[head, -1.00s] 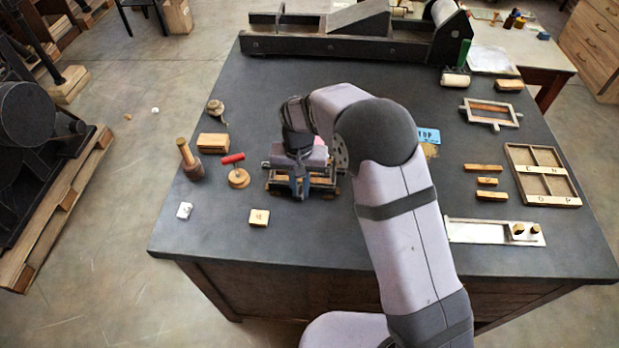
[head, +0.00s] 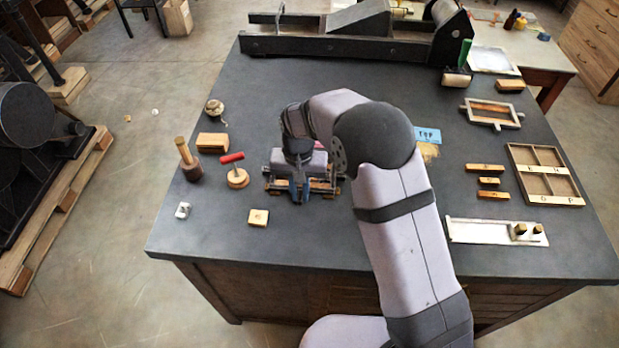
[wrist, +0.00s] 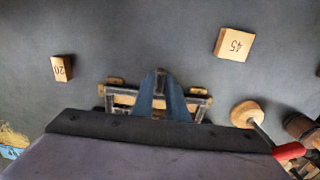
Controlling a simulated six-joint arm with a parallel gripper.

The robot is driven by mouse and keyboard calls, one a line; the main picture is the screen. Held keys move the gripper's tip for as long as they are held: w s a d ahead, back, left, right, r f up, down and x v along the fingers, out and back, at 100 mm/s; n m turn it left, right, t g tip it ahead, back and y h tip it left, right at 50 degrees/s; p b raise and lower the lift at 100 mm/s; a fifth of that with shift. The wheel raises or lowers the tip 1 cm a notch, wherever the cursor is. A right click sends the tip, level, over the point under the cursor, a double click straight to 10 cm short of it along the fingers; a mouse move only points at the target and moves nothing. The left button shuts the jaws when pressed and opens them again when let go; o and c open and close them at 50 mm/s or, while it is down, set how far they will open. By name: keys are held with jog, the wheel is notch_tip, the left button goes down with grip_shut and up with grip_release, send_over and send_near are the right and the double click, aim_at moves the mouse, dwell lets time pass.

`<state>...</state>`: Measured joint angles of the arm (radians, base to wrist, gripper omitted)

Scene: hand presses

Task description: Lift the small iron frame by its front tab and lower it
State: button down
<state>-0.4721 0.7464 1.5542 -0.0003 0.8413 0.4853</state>
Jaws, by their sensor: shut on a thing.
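The small iron frame (head: 329,187) is a dark rectangular frame with wooden pieces, near the middle of the table's front half. My gripper (head: 300,194) is over its front side, and my wrist hides much of the frame in the head view. In the wrist view the frame (wrist: 202,101) shows beyond my wrist, with wood along its inside. There my blue gripper fingers (wrist: 160,88) are shut on its front tab, which they mostly cover. I cannot tell whether the frame touches the table or hangs slightly above it.
A round wooden piece with a red handle (head: 233,158) stands close left of the frame. A white metal tray (head: 475,231) lies right of my arm. The table in front is mostly clear.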

dwell(0.4)
jog(key=c, duration=1.7)
grip_release()
jog(key=shift+o, duration=0.2)
jog(key=shift+r+p, duration=2.8)
jog(key=shift+r, duration=0.7)
